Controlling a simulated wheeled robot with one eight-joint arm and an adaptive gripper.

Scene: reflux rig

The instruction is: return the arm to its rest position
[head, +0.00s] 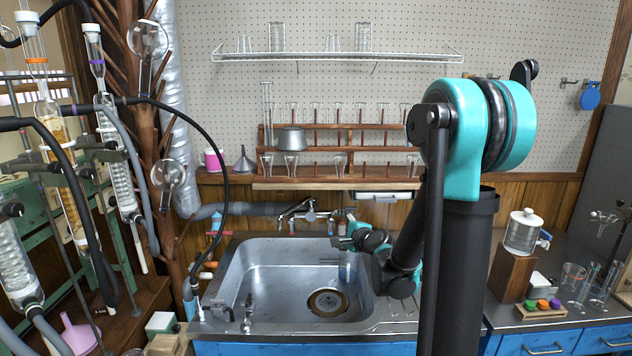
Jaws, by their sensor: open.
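My arm, teal and black, stands at the right of centre in the head view. It bends down and folds back at a low joint over the sink's right side. My gripper (345,238) is small in the picture, in front of the back right part of the steel sink (260,262). It is open, and I see nothing held in it. Parts of its fingers are hard to make out against the arm's wrist.
A wooden glassware rack (345,168) and a wire shelf (330,57) are on the back wall. Glass columns (118,165) and hoses crowd the left. A water jar (523,232) on a wooden block and several beakers stand on the right counter. The faucet (300,207) is left of my gripper.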

